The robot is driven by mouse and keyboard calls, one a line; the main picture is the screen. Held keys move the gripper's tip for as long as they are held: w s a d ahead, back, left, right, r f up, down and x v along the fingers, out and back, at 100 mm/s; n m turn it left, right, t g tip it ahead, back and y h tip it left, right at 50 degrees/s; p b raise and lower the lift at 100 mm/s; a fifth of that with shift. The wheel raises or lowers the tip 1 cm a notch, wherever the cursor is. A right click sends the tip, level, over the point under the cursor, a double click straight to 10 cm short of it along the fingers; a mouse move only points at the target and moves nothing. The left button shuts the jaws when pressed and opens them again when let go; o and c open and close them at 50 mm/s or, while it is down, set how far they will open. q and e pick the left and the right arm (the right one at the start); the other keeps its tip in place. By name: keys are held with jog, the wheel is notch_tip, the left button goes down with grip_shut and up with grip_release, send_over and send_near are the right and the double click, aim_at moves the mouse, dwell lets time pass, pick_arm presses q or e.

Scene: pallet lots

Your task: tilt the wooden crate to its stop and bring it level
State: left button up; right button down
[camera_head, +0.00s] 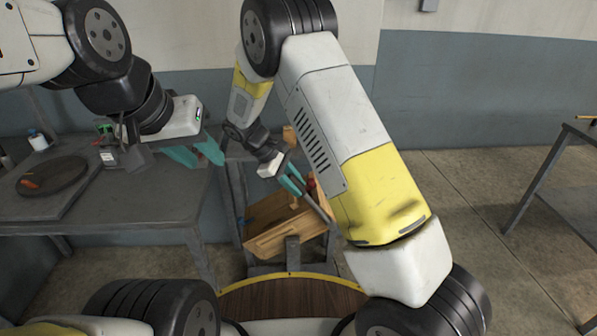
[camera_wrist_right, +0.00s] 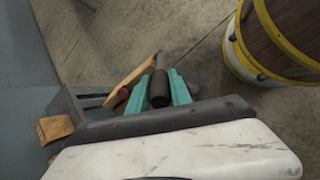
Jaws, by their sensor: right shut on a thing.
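The wooden crate (camera_head: 272,240) sits tilted on a dark metal stand (camera_head: 292,252) in the middle of the head view, its left end lower in the picture. Part of its edge shows in the right wrist view (camera_wrist_right: 128,84). My right gripper (camera_head: 292,182) is at the crate's upper right, with its teal fingers shut on a dark round handle (camera_wrist_right: 159,90). My arm hides part of the crate's right side. My left gripper (camera_head: 197,153) is open and empty above the grey table, left of the crate and apart from it.
A grey table (camera_head: 130,205) at the left bears a dark round plate (camera_head: 53,176) and a small white bottle (camera_head: 38,140). Another table (camera_head: 570,150) stands at the far right. A round wood-topped thing with a yellow rim (camera_head: 292,298) is in front. The floor right of the crate is clear.

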jog(key=shift+a, duration=0.4)
jog(key=c, duration=1.3)
grip_release()
jog(key=shift+o, duration=0.7)
jog(key=shift+d, duration=0.1)
jog(key=v, duration=0.7)
jog(key=shift+a+r, duration=0.3)
